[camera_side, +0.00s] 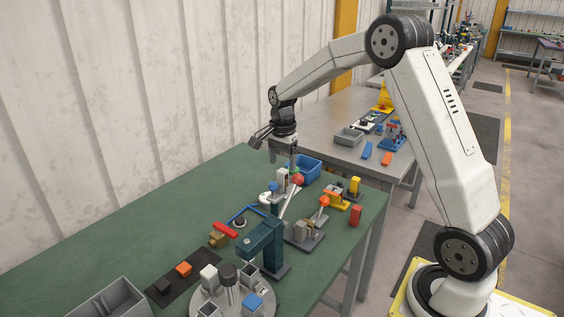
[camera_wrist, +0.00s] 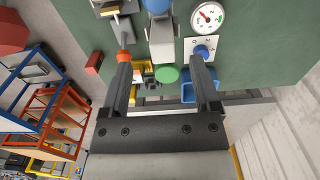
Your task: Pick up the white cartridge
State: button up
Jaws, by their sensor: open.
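A teal press (camera_side: 265,245) stands between my gripper and the turntable. The blue bin (camera_side: 304,168) and a gauge (camera_wrist: 208,17) are near my gripper.

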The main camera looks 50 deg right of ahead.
aim_at(283, 170)
jog(key=shift+w+d+f, duration=0.1)
jog(key=shift+f, duration=1.35)
jog(key=shift+w+d+f, duration=0.1)
jog(key=shift+f, duration=1.35)
grip_shut()
